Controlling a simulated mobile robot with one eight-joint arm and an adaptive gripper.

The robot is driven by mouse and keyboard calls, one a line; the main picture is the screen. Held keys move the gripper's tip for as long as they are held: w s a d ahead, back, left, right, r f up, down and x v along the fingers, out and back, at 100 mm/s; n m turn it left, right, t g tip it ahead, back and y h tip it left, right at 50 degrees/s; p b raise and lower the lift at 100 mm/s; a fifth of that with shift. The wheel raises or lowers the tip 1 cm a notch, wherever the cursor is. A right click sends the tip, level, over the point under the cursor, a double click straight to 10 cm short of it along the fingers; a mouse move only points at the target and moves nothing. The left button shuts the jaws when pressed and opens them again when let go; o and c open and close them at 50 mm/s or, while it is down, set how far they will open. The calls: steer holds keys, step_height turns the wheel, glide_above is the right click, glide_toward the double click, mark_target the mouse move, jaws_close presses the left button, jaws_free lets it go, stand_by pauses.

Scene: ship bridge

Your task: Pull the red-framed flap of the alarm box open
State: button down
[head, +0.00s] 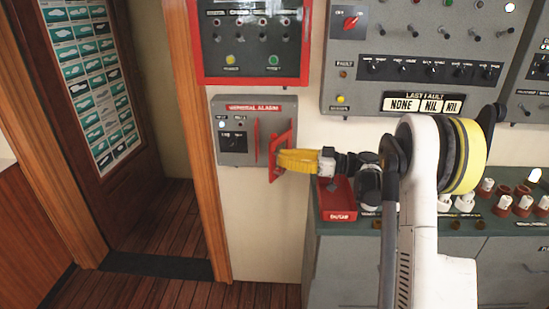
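The grey alarm box (228,146), labelled GENERAL ALARM, is mounted on the wall left of centre. A dark switch plate and small lamps show on its face. The red-framed flap (279,140) stands out from the right side of the box, at an angle to its face, so it is at least partly open. A separate upright red strip shows on the box, left of the flap. My gripper (284,161) comes from the right, its yellow fingers overlapping the flap's middle. The fingers look close together; whether they grip the flap or only touch it is unclear.
A red-framed panel (203,60) is just above the box. A grey switch console (350,92) is at upper right. A wooden door post (199,150) stands left; the floor there is clear.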

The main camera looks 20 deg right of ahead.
steer(key=shift+w+v, duration=0.1)
steer(key=shift+v, duration=1.25)
steer(key=shift+w+v, duration=0.15)
steer(key=shift+v, duration=1.2)
steer(key=shift+d, duration=0.2)
steer(key=c, duration=1.6)
jaws_free()
steer(key=shift+o, duration=0.2)
steer(key=v, duration=1.2)
